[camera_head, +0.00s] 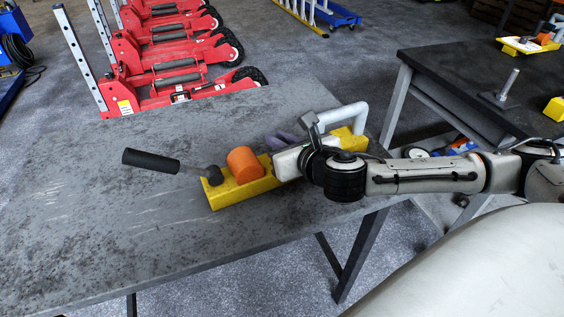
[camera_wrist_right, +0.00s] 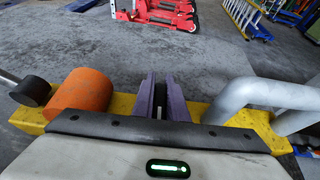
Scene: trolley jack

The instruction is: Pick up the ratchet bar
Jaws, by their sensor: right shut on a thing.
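A yellow bar-shaped part (camera_head: 224,191) carries an orange cylinder (camera_head: 245,164), a black-handled lever (camera_head: 151,160) at its left end and a bent grey tube (camera_head: 344,116) at its right end. I cannot tell which piece is the ratchet bar. My right gripper (camera_head: 281,142) lies across the middle of the yellow part, between cylinder and tube. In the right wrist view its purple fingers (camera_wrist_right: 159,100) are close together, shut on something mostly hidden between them. The orange cylinder (camera_wrist_right: 82,91) and grey tube (camera_wrist_right: 262,95) flank them. My left gripper is not in view.
The grey worktable (camera_head: 110,235) is bare to the left and front. Several red trolley jacks (camera_head: 165,65) stand on the floor behind it. A dark table (camera_head: 470,75) at right holds a metal peg on a base (camera_head: 507,87) and yellow pieces.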

